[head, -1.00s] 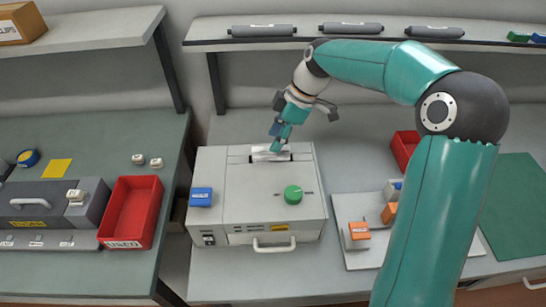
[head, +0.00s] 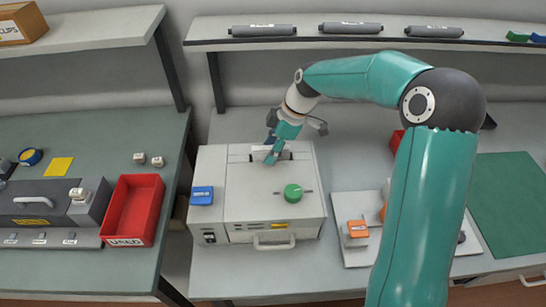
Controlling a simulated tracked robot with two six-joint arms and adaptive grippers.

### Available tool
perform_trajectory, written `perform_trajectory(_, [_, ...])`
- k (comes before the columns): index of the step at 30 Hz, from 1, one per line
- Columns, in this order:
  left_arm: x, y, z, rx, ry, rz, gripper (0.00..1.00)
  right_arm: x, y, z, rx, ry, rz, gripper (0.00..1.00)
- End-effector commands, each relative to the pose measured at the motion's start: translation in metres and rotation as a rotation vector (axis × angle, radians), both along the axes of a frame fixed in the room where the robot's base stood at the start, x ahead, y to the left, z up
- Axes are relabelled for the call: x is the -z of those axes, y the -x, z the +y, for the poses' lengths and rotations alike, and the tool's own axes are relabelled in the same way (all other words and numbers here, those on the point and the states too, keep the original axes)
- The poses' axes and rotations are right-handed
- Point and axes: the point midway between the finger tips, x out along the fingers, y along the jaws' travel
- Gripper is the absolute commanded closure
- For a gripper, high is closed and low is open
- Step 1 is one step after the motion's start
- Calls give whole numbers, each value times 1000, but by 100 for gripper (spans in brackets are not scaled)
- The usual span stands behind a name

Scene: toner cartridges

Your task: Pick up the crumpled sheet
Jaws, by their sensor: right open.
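The pale crumpled sheet (head: 258,151) sits at the slot on top of the grey printer-like machine (head: 225,170). My gripper and its wrist hide most of it. My right gripper (head: 271,158) is open and points down at the slot, right at the sheet. I cannot tell whether its fingers touch the sheet. My left gripper is out of view.
The machine has a blue block (head: 202,195), a green knob (head: 293,193) and a front handle (head: 274,240). A red bin (head: 133,210) stands on the left bench. A pale tray (head: 360,257) with small blocks lies to the right. Toner cartridges (head: 351,28) lie on the shelf above.

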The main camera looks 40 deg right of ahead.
Motion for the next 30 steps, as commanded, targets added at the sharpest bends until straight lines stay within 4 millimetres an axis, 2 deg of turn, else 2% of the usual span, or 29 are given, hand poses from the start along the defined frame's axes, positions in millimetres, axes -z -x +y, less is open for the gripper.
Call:
perform_trajectory(19, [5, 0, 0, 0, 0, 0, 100, 3, 1, -1, 2, 0, 0, 54])
perform_trajectory(20, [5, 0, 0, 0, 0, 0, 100, 3, 1, -1, 2, 0, 0, 57])
perform_trajectory(27, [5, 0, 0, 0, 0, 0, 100, 3, 1, -1, 2, 0, 0, 98])
perform_trajectory(30, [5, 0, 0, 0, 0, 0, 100, 3, 1, -1, 3, 0, 0, 100])
